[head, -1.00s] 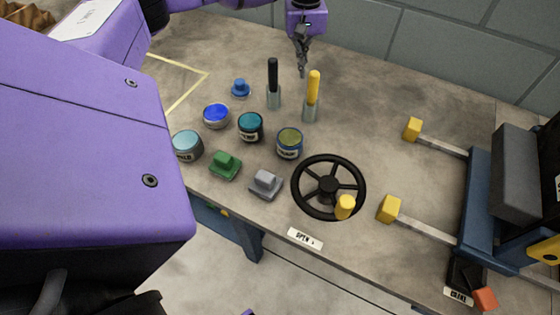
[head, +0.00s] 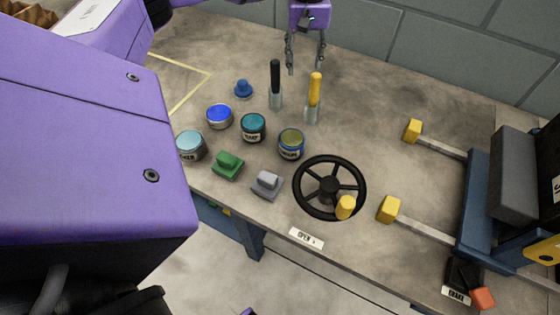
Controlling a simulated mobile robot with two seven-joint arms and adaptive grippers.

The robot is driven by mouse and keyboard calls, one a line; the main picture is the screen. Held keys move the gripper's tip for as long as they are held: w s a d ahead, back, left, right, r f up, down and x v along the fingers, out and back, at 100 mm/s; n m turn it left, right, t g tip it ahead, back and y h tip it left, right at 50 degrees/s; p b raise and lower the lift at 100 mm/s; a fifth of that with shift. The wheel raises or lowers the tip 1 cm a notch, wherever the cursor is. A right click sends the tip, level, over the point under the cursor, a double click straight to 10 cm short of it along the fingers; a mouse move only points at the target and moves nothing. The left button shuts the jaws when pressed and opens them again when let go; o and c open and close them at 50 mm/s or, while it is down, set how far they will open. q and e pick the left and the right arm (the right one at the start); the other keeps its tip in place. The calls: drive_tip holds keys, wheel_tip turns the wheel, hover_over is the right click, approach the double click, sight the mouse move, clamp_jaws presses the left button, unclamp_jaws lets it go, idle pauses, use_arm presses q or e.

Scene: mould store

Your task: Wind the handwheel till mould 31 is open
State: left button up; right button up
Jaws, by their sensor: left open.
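The black handwheel (head: 309,210) lies at the front of the bench, with a yellow knob (head: 346,207) on its rim at the lower right. A label reading OPEN (head: 306,238) is on the bench's front edge below it. The mould press (head: 478,210), with blue and dark grey blocks on pale rails, stands at the right and is cut off by the frame; its mould number cannot be read. My left gripper (head: 306,69) is open and empty at the back of the bench, well behind the wheel. My right gripper is not in view.
Several jars, such as the teal one (head: 253,127), stand left of the wheel. Two upright handled tools, black (head: 275,85) and yellow (head: 314,97), stand between gripper and wheel. Green (head: 228,165) and grey (head: 268,185) blocks sit near the front edge. Yellow stops (head: 389,209) end the rails.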

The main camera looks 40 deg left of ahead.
use_arm(q)
wheel_tip(320, 180, up, 7)
drive_tip(key=p, duration=0.4)
drive_tip(key=shift+r, duration=0.2)
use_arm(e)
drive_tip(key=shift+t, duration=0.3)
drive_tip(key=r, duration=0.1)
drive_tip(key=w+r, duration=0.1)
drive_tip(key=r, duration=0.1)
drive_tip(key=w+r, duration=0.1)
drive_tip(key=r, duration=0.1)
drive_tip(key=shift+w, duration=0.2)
use_arm(q)
drive_tip(key=shift+f, duration=0.1)
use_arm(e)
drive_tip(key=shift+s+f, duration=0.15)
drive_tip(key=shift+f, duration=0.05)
